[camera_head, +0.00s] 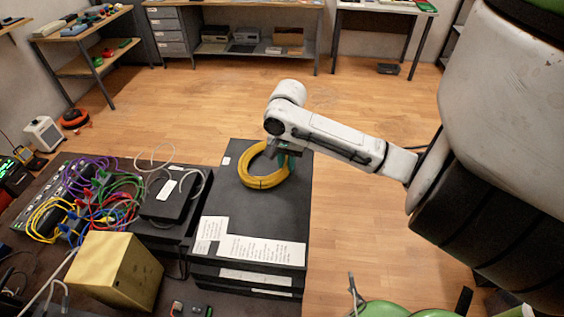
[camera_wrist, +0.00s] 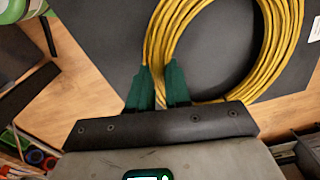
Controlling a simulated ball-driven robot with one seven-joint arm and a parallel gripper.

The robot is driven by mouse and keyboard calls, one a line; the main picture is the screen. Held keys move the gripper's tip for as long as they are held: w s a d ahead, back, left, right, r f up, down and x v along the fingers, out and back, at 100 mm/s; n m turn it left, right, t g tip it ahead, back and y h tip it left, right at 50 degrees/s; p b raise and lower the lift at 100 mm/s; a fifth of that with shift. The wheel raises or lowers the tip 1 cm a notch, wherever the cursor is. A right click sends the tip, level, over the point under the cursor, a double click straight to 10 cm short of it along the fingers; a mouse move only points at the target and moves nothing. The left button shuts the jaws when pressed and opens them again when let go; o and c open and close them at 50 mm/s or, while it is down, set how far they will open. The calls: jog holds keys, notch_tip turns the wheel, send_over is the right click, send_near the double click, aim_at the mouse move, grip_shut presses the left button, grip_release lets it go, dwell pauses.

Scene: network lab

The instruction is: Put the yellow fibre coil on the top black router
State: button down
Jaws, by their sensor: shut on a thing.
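The yellow fibre coil (camera_head: 248,178) is a round bundle over the far part of the top black router (camera_head: 270,212). That router is a wide, flat dark box with white labels, the top of a stack. My gripper (camera_head: 284,156) holds the coil at its right rim in the head view. In the wrist view, the green fingers of my gripper (camera_wrist: 160,88) are closed on the near-left rim of the coil (camera_wrist: 287,50). The router's dark surface (camera_wrist: 100,35) shows behind it. I cannot tell whether the coil touches the router.
A smaller black box (camera_head: 168,203) with a grey cable stands left of the router. Tangled coloured cables (camera_head: 100,190) and a yellow box (camera_head: 115,268) lie further left. Open wooden floor (camera_head: 365,240) is to the right. A green round thing (camera_head: 390,309) is at the bottom.

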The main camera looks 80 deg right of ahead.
dwell(0.3)
jog(key=shift+f, duration=0.2)
jog(key=c, duration=1.1)
grip_release()
jog(key=shift+r, duration=0.1)
notch_tip(320, 180, up, 12)
jog(key=shift+r+p, duration=0.1)
jog(key=shift+p, duration=0.4)
